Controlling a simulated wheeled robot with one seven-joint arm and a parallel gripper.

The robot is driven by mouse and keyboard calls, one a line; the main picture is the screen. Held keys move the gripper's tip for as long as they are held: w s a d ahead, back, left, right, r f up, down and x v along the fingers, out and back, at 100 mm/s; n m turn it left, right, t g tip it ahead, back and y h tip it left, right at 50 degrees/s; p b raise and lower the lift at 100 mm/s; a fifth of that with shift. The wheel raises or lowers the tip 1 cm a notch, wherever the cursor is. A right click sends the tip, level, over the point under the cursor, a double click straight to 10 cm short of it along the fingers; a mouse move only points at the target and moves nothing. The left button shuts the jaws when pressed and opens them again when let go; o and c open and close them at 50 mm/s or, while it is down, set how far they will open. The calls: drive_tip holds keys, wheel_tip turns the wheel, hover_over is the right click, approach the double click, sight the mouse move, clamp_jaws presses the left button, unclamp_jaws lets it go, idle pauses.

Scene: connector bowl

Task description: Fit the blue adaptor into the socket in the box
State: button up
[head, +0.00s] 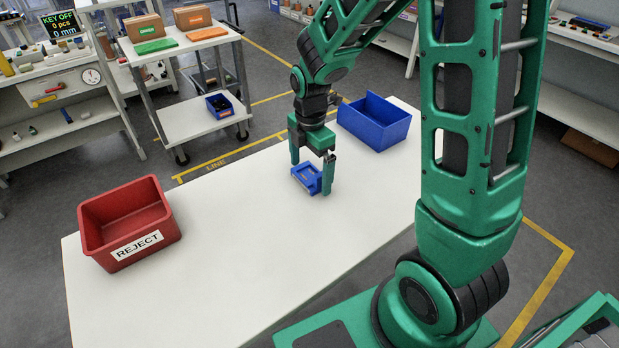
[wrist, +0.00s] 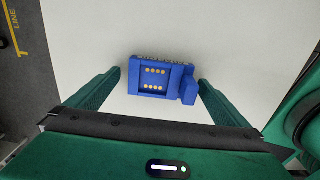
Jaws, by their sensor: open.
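The blue adaptor (head: 307,179) lies on the white table. In the wrist view the adaptor (wrist: 159,82) shows a recessed face with two rows of gold contacts, a row of small pins along its far edge, and a block on its right side. My gripper (head: 312,174) points down over it, open, with a finger on each side. In the wrist view gaps show between the adaptor and both fingers. The blue box (head: 372,130) stands open-topped behind and right of my gripper. I cannot make out a socket inside it.
A red REJECT bin (head: 126,222) stands at the left end of the table (head: 230,240). The table between the bin and my gripper is clear. A grey trolley (head: 200,115) with boxes and a small blue bin stands beyond the table.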

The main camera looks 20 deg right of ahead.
drive_tip(key=c, duration=1.4)
drive_tip(key=shift+r, duration=0.15)
